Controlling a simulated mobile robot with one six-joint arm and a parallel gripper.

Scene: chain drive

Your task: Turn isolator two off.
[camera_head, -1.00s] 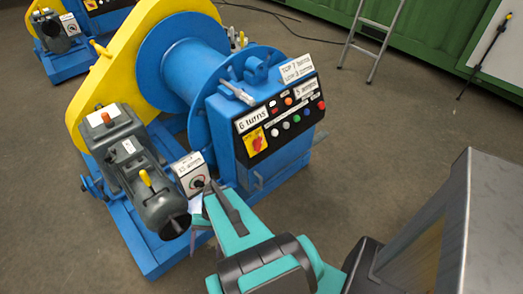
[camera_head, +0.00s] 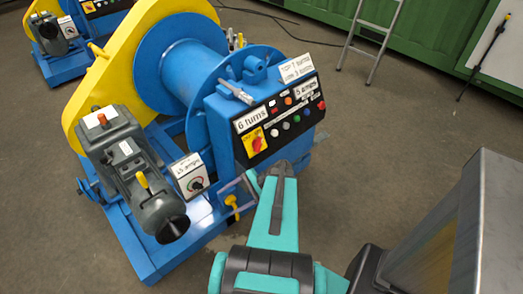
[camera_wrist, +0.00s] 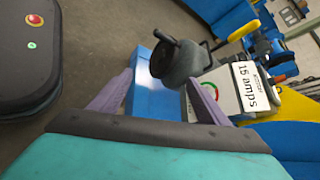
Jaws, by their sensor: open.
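A small light-grey box (camera_head: 190,176) with a round dial knob (camera_head: 196,184) and a label reading "15 amps" stands beside the grey motor (camera_head: 160,212). A red rotary switch on a yellow plate (camera_head: 257,140) sits at the left of the black control panel. No label naming isolator two is readable. My gripper (camera_head: 229,197) is open and empty, to the right of the box and below the panel. In the wrist view, my gripper (camera_wrist: 158,97) shows two purple fingers apart. The box (camera_wrist: 238,90) and its ringed knob (camera_wrist: 211,91) lie beyond the right finger, partly hidden by it.
The blue winch frame (camera_head: 150,262) carries a drum and a yellow chain guard (camera_head: 90,95). A ladder (camera_head: 372,40) stands behind.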

